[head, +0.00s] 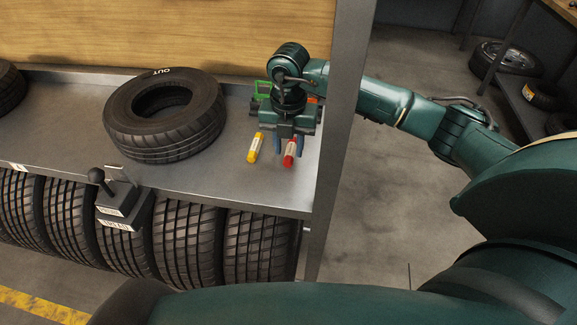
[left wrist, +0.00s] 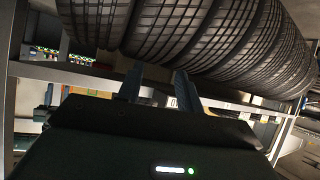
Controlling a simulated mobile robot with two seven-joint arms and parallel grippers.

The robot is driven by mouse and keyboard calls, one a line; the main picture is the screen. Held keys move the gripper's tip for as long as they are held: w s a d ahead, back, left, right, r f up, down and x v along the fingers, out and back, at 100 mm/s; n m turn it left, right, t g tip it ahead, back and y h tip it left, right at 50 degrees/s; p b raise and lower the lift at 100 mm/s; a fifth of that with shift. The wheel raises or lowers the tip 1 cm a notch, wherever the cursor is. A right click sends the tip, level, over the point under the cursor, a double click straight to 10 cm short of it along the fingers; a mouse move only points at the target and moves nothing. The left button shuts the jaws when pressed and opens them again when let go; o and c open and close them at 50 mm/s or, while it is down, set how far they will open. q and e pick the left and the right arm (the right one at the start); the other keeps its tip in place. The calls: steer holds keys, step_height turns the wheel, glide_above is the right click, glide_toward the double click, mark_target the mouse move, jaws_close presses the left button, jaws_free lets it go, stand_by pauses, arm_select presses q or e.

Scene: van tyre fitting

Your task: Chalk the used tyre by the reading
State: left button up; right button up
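The used tyre (head: 165,115) lies flat on the grey shelf, with white letters reading "OUT" on its upper sidewall. A yellow chalk stick (head: 252,148) and a red chalk stick (head: 290,153) lie to its right, each with a pale band. My right gripper (head: 289,147) points down at the red stick; its blue fingers look apart, one on each side of the stick, and I see no clear contact. A small device with a black ball lever (head: 97,177) sits at the shelf's front edge; its label is hard to read. My left gripper (left wrist: 158,86) is open and empty beside tyre treads.
A shelf post (head: 343,130) stands just right of my right gripper. Several tyres (head: 188,240) stand in a row under the shelf. Green and orange items (head: 262,90) show partly behind my right gripper. Another tyre (head: 8,88) is cut off at the left.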

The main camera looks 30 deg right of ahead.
steer(key=shift+f+b, duration=0.35)
steer(key=shift+f, duration=0.7)
steer(key=shift+c, duration=1.2)
jaws_close()
steer(key=shift+r, duration=0.1)
